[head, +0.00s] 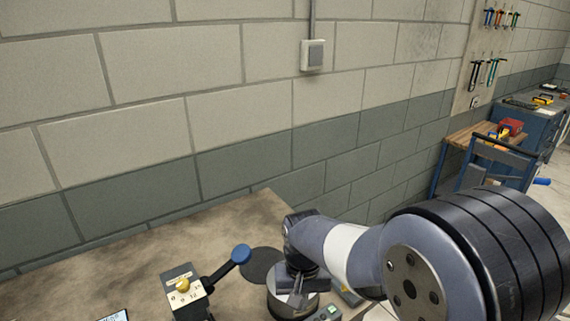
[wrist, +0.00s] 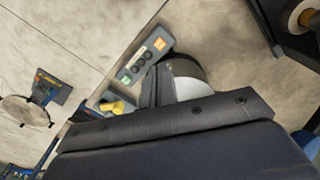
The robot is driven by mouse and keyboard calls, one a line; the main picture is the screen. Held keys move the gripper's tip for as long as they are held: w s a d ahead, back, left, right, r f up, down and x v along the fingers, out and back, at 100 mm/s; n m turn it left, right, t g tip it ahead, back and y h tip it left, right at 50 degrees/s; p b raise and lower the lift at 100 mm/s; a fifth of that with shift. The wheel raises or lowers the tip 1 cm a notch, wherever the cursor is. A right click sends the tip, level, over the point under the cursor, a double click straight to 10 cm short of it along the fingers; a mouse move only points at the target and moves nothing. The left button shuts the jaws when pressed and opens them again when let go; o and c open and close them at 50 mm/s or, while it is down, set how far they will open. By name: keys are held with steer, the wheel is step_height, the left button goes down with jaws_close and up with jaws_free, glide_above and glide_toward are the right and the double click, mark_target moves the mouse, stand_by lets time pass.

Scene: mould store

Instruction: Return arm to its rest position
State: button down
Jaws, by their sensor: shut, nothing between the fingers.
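My arm reaches in from the right of the head view and bends down at its far end over a brown worktable (head: 110,285). My gripper (head: 297,297) is low in that view, shut and empty, in front of or just over a silver round part; I cannot tell whether they touch. In the wrist view, a dark bar of my gripper fills the lower part, and a pale round part (wrist: 187,88) shows just beyond it. The fingertips are mostly hidden there.
A device with a dial (head: 183,287) and a blue-knobbed lever (head: 241,254) stands left of my gripper. A dark disc (head: 262,265) lies behind. A button box (wrist: 140,62) is close by. The block wall (head: 240,160) runs behind; a tool bench (head: 480,135) stands far right.

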stand_by(0.4)
step_height(320, 180, down, 9)
steer(key=b, duration=0.7)
steer(key=shift+b, duration=0.3)
steer(key=shift+r, duration=0.15)
step_height(320, 180, up, 10)
steer(key=p, duration=0.8)
step_height(320, 180, down, 11)
steer(key=b, duration=0.9)
step_height(320, 180, up, 8)
steer(key=p, duration=0.6)
steer(key=shift+p, duration=0.3)
steer(key=shift+r, duration=0.1)
